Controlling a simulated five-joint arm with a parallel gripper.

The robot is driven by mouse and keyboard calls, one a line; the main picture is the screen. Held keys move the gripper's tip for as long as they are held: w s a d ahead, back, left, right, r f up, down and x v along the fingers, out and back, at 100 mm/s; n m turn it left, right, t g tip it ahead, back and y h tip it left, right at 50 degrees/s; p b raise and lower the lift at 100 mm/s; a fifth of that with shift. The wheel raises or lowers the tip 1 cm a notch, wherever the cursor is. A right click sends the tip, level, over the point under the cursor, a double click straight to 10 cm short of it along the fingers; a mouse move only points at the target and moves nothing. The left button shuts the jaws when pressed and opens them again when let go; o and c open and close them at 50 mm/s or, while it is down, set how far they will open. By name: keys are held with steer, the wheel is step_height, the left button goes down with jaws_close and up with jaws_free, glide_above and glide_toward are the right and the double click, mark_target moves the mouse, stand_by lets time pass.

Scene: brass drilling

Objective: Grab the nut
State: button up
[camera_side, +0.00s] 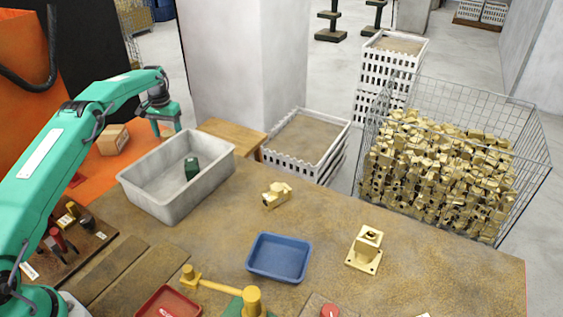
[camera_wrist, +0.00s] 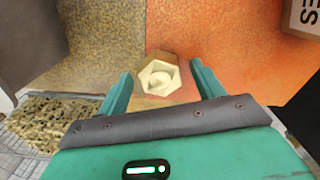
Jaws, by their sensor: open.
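A pale brass nut (camera_wrist: 158,80) with a six-sided outline and a round middle shows in the wrist view. It appears between the two green fingers of my gripper (camera_side: 166,126), and a gap shows on each side of it. The fingers are open and not touching the nut. In the side view my gripper points down near the back left rim of the grey bin (camera_side: 148,200). I cannot make out the nut there.
A dark green block (camera_side: 191,168) lies in the grey bin. A brass fitting (camera_side: 276,194), a blue tray (camera_side: 279,257) and a brass flanged part (camera_side: 365,248) are on the table. A wire basket (camera_side: 520,150) of brass parts stands at right. A cardboard box (camera_side: 112,139) is at left.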

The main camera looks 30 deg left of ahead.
mark_target(168, 133)
steer(key=shift+c, duration=0.5)
steer(key=c, duration=1.2)
steer(key=shift+c, duration=0.2)
steer(key=shift+r, duration=0.2)
steer(key=shift+r, duration=2.05)
steer(key=d+r, duration=0.2)
steer(key=d, duration=0.2)
steer(key=s+d+r, duration=0.1)
steer(key=d+r, duration=0.1)
steer(key=d, duration=0.1)
steer(key=d+r, duration=0.2)
steer(key=d, duration=0.2)
steer(key=shift+s+d+r, duration=0.15)
steer(key=shift+d+r, duration=0.15)
